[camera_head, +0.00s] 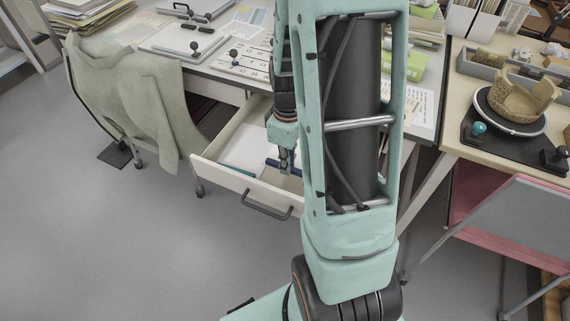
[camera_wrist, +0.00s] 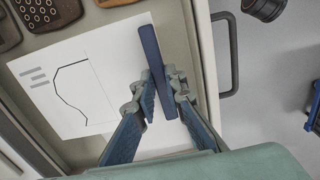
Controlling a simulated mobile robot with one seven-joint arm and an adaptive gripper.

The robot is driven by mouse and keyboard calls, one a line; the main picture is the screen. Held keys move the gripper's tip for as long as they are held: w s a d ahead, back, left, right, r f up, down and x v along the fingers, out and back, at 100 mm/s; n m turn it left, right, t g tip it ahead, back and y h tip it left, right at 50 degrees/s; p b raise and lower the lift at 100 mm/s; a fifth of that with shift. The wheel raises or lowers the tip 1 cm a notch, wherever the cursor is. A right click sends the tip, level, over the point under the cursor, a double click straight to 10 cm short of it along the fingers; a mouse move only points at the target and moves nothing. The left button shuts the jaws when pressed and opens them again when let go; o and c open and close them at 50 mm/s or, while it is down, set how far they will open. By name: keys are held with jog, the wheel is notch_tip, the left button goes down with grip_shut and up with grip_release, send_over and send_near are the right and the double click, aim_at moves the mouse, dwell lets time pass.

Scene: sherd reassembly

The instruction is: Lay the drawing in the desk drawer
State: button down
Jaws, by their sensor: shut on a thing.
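The drawing (camera_wrist: 85,85) is a white sheet with a black profile curve and grey lines of marks, with a dark blue bar (camera_wrist: 150,60) along one edge. My gripper (camera_wrist: 165,92) is shut on this bar in the wrist view. The sheet is inside or just above the open desk drawer (camera_wrist: 205,60); I cannot tell whether it rests on the floor. In the head view, the drawer (camera_head: 230,175) is pulled out below the desk, with the white sheet (camera_head: 243,150) within its walls and my gripper (camera_head: 285,160) over its right part. My arm hides the drawer's right end.
Brown objects (camera_wrist: 45,12) lie near the sheet's far side in the wrist view. The drawer has a dark handle (camera_head: 266,206). A coat-draped chair (camera_head: 130,95) stands left. A side table (camera_head: 500,135) at right holds a partly built pot (camera_head: 520,100). The grey floor in front is clear.

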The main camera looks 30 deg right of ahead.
aim_at(288, 185)
dwell(0.4)
jog(key=shift+f+b, duration=2.5)
jog(key=shift+f, duration=0.4)
jog(key=shift+f, duration=0.45)
jog(key=c, duration=1.4)
grip_release()
jog(key=shift+r+p, duration=2.65)
jog(key=shift+r, duration=0.9)
